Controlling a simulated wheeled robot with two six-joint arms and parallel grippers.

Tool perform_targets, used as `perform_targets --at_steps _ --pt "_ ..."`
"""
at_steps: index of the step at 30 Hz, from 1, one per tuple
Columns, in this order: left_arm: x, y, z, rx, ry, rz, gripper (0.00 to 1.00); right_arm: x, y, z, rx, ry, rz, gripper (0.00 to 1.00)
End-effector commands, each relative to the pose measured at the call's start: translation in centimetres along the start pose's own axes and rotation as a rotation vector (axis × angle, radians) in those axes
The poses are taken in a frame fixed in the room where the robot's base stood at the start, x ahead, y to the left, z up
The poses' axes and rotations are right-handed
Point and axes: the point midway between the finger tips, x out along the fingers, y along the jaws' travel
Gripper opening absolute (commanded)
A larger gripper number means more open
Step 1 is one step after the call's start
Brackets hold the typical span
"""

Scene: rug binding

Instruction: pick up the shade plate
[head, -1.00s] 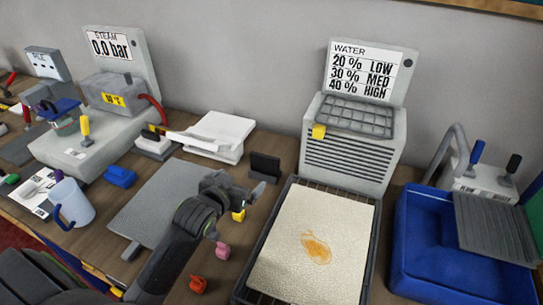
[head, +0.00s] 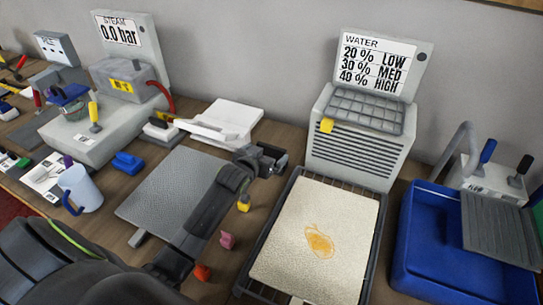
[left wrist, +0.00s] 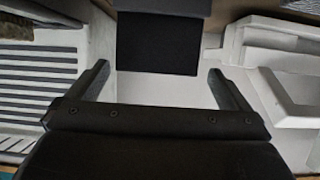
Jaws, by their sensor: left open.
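A small black plate (left wrist: 157,45), which I take for the shade plate, shows in the left wrist view below a grey part. It lies ahead of my left gripper (left wrist: 160,82), between the lines of its two spread fingers. The gripper is open with nothing between the fingertips. In the head view my left gripper (head: 270,160) is over the spot left of the water unit and largely hides the plate there. I cannot tell whether they touch. My right gripper is not in view.
The water unit (head: 352,145) stands behind a rack (head: 282,215) bearing a cream rug (head: 320,240) with an orange stain. A blue tub (head: 415,250) is at right. A grey board (head: 165,195), white stack (head: 222,120), mug (head: 78,188) and small coloured blocks are at left.

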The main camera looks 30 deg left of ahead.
Motion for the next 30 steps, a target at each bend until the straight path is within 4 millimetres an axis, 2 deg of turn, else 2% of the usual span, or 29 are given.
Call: perform_targets --at_steps 11,22,30 --pt "2.0 0.1 -0.2 0.000 0.000 0.001 1.00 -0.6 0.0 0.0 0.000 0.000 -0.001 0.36" --pt "5.7 0.3 -0.3 0.000 0.000 0.001 1.00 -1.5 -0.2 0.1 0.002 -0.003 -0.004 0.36" --pt "6.5 0.3 -0.2 0.000 0.000 0.001 1.00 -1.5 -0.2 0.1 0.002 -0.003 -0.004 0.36"
